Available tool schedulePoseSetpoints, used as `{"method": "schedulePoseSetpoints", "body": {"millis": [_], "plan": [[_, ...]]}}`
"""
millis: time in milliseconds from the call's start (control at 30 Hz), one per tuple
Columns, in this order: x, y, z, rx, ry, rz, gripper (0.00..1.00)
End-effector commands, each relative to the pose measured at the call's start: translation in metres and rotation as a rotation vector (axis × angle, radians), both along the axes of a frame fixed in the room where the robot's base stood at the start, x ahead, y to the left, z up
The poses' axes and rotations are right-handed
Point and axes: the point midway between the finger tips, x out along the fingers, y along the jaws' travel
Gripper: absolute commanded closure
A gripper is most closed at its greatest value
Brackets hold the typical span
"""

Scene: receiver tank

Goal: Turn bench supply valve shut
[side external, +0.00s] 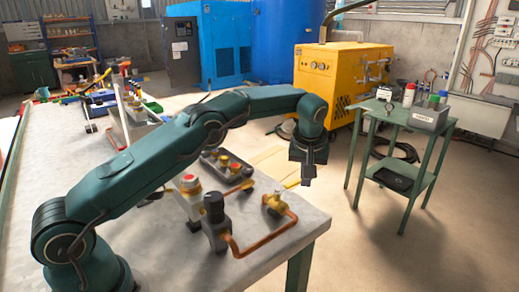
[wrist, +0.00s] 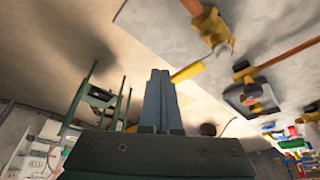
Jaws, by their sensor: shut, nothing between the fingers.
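A brass valve (side external: 273,202) sits near the bench's right end, joined to a bent copper pipe (side external: 268,245). The brass valve also shows at the top of the wrist view (wrist: 213,28). A yellow strip (wrist: 187,72) shows beside the fingertips there; I cannot tell whether it is the valve's lever or a marking beyond. My gripper (side external: 308,182) points down past the bench's right edge, to the right of the valve and apart from it. In the wrist view my gripper (wrist: 160,74) has its two fingers together, with nothing between them.
A black-topped fitting (side external: 214,208) and a red-capped fitting (side external: 190,185) stand left of the valve. A dark tray (side external: 208,172) of parts lies behind. A green side table (side external: 405,115) and a yellow machine (side external: 340,75) stand beyond. The floor under my gripper is clear.

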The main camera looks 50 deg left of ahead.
Motion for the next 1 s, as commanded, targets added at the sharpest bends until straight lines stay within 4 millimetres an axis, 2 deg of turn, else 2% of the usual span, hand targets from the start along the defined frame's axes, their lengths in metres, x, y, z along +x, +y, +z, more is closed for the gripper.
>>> {"method": "schedulePoseSetpoints", "body": {"millis": [300,667,767,867,1000], "plan": [[0.000,-0.001,0.003,0.001,-0.002,0.000,1.00],[-0.013,-0.010,0.043,0.001,-0.005,0.000,1.00],[-0.013,-0.011,0.059,0.000,-0.027,0.002,1.00],[-0.014,-0.009,0.089,-0.004,-0.083,0.005,1.00],[-0.033,-0.008,0.136,-0.016,-0.142,0.006,1.00]]}}
